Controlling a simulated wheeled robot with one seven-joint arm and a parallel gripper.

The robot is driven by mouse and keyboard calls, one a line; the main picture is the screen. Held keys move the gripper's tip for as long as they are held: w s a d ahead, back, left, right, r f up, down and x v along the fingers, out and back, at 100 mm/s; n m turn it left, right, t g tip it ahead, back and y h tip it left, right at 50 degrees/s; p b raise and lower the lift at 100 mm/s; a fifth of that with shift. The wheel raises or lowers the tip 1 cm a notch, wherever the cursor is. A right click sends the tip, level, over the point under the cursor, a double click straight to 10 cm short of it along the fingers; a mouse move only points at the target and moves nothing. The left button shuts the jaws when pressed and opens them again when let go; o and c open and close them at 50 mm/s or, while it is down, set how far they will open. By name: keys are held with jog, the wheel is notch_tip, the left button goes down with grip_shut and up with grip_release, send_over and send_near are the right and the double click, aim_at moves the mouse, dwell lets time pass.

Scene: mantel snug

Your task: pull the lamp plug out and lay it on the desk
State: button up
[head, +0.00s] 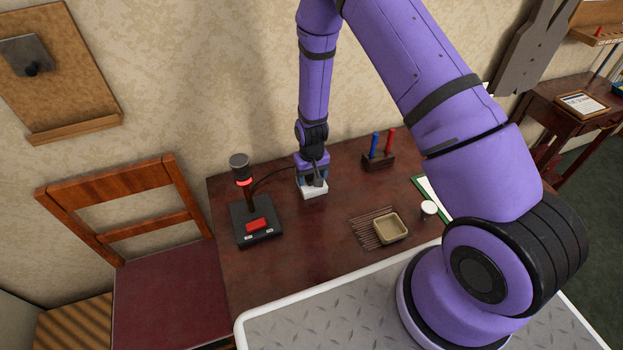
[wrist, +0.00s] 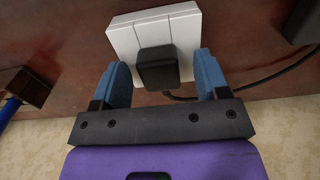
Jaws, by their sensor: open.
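The lamp plug (wrist: 158,68) is a black block seated in a white socket box (wrist: 123,36), with a black cord running off to the right in the wrist view. My gripper (wrist: 162,79) is open, with one blue finger on each side of the plug and a visible gap to each. In the head view my gripper (head: 313,183) is over the white socket box (head: 314,193) on the desk (head: 310,240); the plug is hidden there. The lamp (head: 241,170) stands left of the socket on a black base with a red button.
A slatted mat (head: 364,228) and a tan tray (head: 390,228) lie at the desk's front. A holder (head: 378,161) with a blue and a red stick stands at the back right. A white cup (head: 429,208) is farther right. Bare desk shows between the lamp base and the mat.

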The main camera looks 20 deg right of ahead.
aim_at(312, 176)
dwell(0.3)
grip_shut()
jog(key=shift+r, duration=3)
